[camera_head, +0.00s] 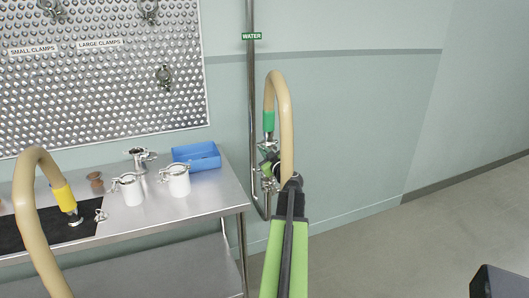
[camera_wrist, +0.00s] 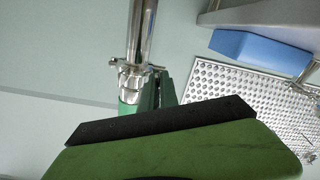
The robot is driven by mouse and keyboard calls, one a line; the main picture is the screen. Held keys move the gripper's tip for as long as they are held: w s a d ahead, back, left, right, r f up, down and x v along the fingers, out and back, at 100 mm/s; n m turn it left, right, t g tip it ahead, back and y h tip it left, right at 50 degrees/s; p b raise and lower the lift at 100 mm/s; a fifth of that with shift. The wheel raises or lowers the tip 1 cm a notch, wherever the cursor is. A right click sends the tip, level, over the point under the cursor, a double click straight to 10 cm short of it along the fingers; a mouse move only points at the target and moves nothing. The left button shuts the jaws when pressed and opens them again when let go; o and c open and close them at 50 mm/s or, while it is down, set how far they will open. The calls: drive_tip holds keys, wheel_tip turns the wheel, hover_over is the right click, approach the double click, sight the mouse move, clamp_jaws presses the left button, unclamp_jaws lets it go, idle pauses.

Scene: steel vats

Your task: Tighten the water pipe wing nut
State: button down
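The water pipe (camera_head: 251,90) runs down the wall under a green WATER label (camera_head: 251,36). A beige hose (camera_head: 285,110) with a green band (camera_head: 268,121) bends down to metal fittings beside it. In the wrist view, a metal clamp (camera_wrist: 132,72) joins the steel pipe (camera_wrist: 142,30) to the green-banded hose end (camera_wrist: 127,109). The clamp's wing nut side (camera_wrist: 157,68) is at its right. My gripper (camera_wrist: 158,92) has its green fingers close beside the clamp, near that side. The fingers look close together; contact and the exact gap are unclear. My arm partly hides the fittings in the head view.
A steel table (camera_head: 222,196) stands left of the pipe, with a blue bin (camera_head: 197,157), two white-bodied vessels with clamps (camera_head: 178,184) and a yellow-banded hose (camera_head: 32,215). A perforated panel (camera_head: 110,95) hangs above. Floor at the right (camera_head: 430,230) is mostly clear.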

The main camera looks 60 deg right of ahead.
drive_tip(key=m, duration=1.3)
drive_tip(key=shift+m, duration=0.4)
drive_tip(key=m, duration=1)
drive_tip(key=shift+m, duration=0.4)
drive_tip(key=m, duration=0.3)
drive_tip(key=shift+m, duration=0.3)
drive_tip(key=m, duration=0.3)
drive_tip(key=shift+m, duration=0.3)
drive_tip(key=m, duration=0.3)
drive_tip(key=shift+m, duration=0.3)
drive_tip(key=m, duration=1.4)
drive_tip(key=shift+m, duration=0.3)
drive_tip(key=m, duration=0.6)
drive_tip(key=shift+m, duration=0.3)
drive_tip(key=shift+f, duration=0.1)
